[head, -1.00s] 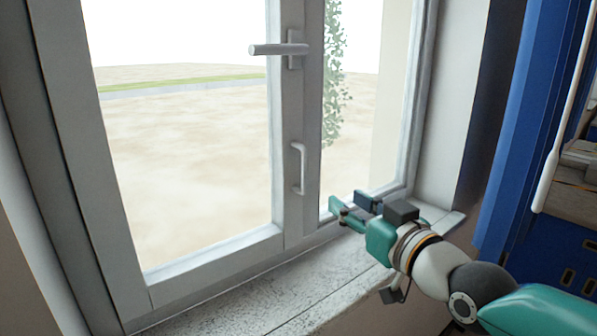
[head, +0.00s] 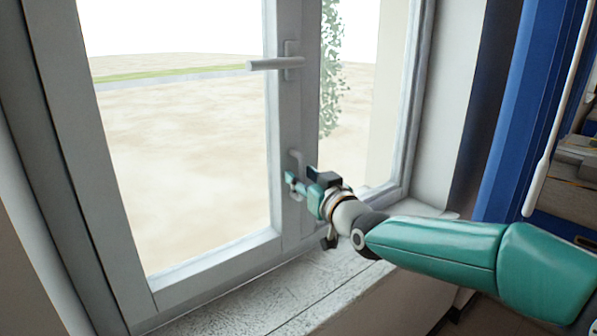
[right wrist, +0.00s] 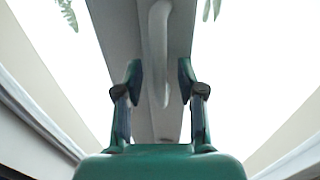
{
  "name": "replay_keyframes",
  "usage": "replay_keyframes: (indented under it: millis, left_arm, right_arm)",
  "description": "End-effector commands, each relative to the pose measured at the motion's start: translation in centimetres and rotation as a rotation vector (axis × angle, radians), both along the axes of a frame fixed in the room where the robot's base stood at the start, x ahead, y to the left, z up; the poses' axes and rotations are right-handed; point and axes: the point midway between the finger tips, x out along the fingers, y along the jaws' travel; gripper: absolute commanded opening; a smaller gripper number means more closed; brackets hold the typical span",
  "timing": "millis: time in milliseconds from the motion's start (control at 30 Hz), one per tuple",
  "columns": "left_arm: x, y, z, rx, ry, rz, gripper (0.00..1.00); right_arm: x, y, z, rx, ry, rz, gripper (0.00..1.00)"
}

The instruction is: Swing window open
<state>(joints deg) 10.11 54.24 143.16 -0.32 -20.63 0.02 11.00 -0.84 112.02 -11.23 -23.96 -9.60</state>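The window's left sash (head: 214,252) has a pale frame and appears closed. Its lever handle (head: 275,63) points left, level, on the middle stile. A curved pull handle (head: 296,160) sits lower on that stile, its lower part hidden behind my right gripper (head: 299,183). In the right wrist view the pull handle (right wrist: 159,50) runs down between the two fingers of the right gripper (right wrist: 159,85). The fingers are apart, with a gap on each side of the handle, so the gripper is open. My left gripper is not in view.
A speckled stone sill (head: 262,305) runs below the window and is clear. A blue cabinet or frame (head: 517,130) stands at the right, with a white rod (head: 560,110) in front. The right window pane (head: 350,110) shows a climbing plant outside.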

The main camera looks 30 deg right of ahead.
Motion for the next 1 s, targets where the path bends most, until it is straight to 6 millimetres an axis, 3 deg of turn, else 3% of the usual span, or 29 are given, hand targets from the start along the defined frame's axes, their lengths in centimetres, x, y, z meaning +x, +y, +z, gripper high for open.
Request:
replay_keyframes:
  millis: [400,633,1000]
  left_arm:
    - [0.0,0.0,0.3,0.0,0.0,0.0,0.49]
    - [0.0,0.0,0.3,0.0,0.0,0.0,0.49]
    - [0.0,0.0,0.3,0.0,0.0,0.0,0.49]
  right_arm:
    - [0.8,-0.1,0.0,0.0,0.0,0.0,0.39]
    - [0.8,-0.1,0.0,0.0,0.0,0.0,0.01]
    - [0.9,0.6,0.0,0.002,0.0,0.005,0.0]
